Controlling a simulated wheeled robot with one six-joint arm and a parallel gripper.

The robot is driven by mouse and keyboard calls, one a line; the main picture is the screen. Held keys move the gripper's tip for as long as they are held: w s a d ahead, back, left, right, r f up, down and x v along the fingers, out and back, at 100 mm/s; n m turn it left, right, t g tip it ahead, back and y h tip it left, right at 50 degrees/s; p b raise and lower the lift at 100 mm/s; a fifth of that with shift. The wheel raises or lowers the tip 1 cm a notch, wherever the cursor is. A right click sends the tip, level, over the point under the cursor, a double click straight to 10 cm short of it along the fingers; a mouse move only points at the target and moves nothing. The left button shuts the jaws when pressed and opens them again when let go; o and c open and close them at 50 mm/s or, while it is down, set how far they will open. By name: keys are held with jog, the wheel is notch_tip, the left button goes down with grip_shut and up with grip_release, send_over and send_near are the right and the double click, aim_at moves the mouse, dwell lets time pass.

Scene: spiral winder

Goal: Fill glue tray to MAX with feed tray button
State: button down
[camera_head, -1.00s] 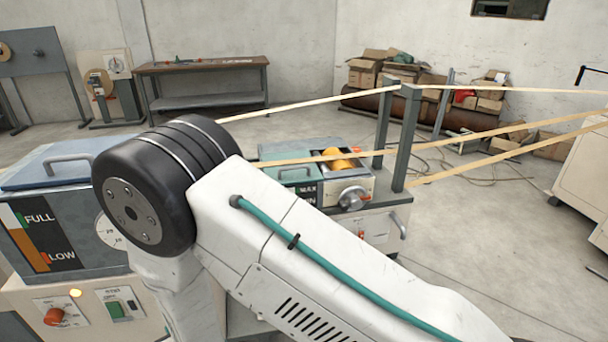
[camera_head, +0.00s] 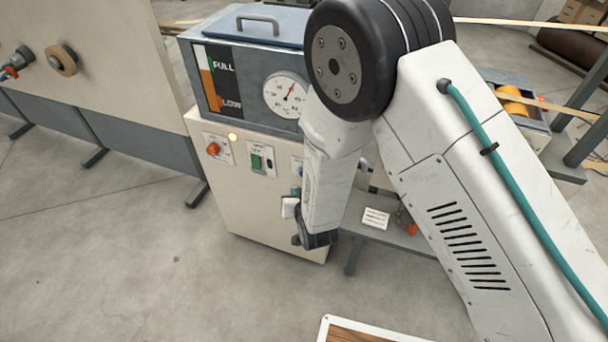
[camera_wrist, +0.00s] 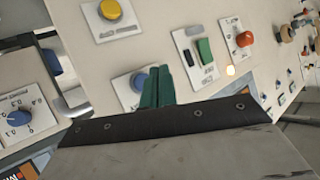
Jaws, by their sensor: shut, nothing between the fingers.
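My gripper (camera_wrist: 157,86) shows in the wrist view as two teal fingers held together, with nothing between them. The fingertips overlap the right edge of the white plate around a blue button (camera_wrist: 138,80) on the machine's panel; I cannot tell if they touch it. The plate's label is too small to read. In the head view my wrist hides the fingers, and the blue button (camera_head: 297,164) is partly covered. The glue tray (camera_head: 535,122) with a yellow roller (camera_head: 512,104) is at the right, partly behind my arm. Its level and MAX mark cannot be read.
The glue machine (camera_head: 215,185) carries a FULL/LOW gauge (camera_head: 222,82), a round dial (camera_head: 286,95), a red knob (camera_head: 213,149) and a green switch (camera_head: 256,161). The wrist view also shows a yellow button (camera_wrist: 110,10). Open floor lies at the front left.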

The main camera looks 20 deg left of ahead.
jog(key=shift+w+d, duration=0.2)
jog(key=shift+w, duration=1.95)
dwell(0.4)
jog(key=shift+w, duration=0.45)
jog(key=shift+w, duration=0.4)
dwell(4.6)
